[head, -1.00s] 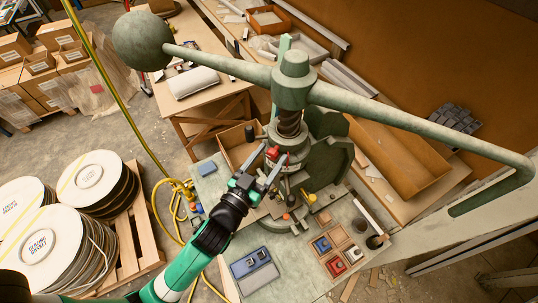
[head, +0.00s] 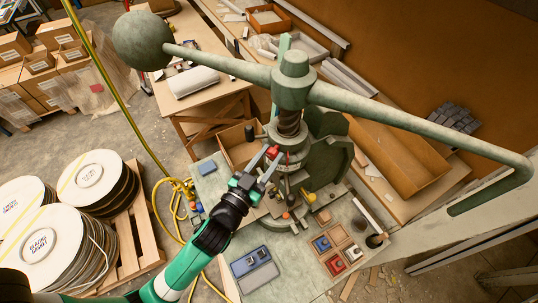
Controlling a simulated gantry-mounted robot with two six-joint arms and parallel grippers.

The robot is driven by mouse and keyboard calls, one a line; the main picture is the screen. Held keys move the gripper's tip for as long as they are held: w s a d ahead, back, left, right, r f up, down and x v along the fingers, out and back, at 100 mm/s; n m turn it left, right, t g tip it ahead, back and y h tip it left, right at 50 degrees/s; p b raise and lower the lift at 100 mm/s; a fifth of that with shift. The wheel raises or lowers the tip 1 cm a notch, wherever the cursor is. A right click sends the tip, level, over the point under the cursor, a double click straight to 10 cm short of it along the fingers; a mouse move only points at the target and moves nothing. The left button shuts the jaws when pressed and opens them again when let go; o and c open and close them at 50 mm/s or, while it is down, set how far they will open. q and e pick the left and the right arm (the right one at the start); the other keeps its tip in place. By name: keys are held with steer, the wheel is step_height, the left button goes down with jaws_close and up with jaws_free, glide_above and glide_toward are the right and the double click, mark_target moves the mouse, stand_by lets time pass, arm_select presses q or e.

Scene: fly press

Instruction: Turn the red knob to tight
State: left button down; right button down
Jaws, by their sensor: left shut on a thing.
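The red knob (head: 273,152) is on the green fly press (head: 294,82), at the front of its column below the screw. My left gripper (head: 272,156) reaches up from the lower left. The fingers hide part of the knob, and no tight marking can be read at this size. My right gripper is not in view.
The press's long arm with a ball (head: 143,41) spans overhead.

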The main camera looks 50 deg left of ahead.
arm_select(q)
steer(key=m+p, duration=0.1)
steer(key=m, duration=0.3)
steer(key=shift+r, duration=0.1)
steer(key=m+p, duration=0.2)
steer(key=m, duration=0.2)
steer(key=shift+d+m, duration=0.1)
steer(key=shift+m, duration=0.2)
steer(key=m+p, duration=0.1)
steer(key=m, duration=0.3)
steer(key=shift+m, duration=0.3)
steer(key=shift+f+m+p, duration=0.2)
steer(key=shift+m+p, duration=0.6)
steer(key=shift+m, duration=1)
steer(key=c, duration=0.5)
jaws_free()
